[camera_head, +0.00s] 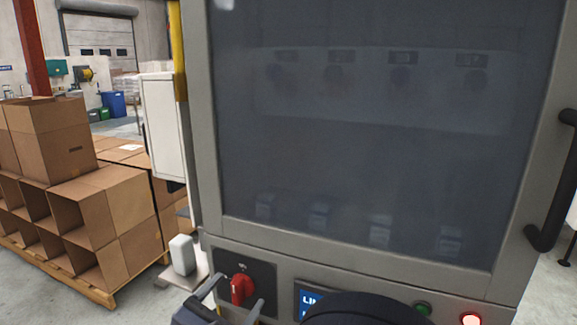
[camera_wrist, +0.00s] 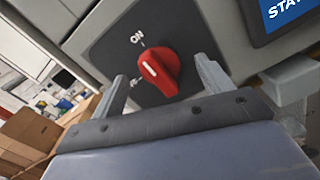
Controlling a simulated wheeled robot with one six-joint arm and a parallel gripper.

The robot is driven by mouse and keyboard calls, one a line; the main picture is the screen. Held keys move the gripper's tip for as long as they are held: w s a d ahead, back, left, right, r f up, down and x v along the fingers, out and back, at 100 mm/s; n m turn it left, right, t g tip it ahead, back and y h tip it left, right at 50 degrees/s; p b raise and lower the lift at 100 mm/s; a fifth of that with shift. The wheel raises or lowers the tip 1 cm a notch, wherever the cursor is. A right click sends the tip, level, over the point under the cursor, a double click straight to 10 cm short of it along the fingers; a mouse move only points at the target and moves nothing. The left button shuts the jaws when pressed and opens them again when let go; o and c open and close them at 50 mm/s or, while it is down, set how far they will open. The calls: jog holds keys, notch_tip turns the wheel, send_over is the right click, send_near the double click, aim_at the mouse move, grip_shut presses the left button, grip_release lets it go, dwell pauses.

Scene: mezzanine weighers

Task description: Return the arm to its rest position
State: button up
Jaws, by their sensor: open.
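My gripper (camera_head: 233,292) is open, its two fingers apart in front of the machine's lower panel. In the wrist view my gripper (camera_wrist: 165,85) shows a finger to each side of a red rotary switch (camera_wrist: 159,70). The red switch (camera_head: 241,288) sits on a dark plate (camera_head: 262,271). A white line on its knob slants, and the word ON is printed above it in the wrist view. The fingers are around or just in front of the knob; I cannot tell if they touch it. The rest of my arm hides part of the panel in the head view.
A cabinet with a large dark window (camera_head: 380,130) fills the middle. Its black door handle (camera_head: 556,190) sticks out at right. A green button (camera_head: 423,308) and a lit red button (camera_head: 471,320) are low on the panel. Cardboard boxes (camera_head: 120,205) on a pallet (camera_head: 60,272) stand left.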

jog(key=n+p, duration=0.3)
jog(key=shift+r+n, duration=0.15)
jog(key=shift+n, duration=0.15)
jog(key=shift+s+a, duration=0.25)
jog(key=shift+s, duration=0.2)
jog(key=shift+d+f, duration=0.15)
jog(key=shift+f, duration=0.05)
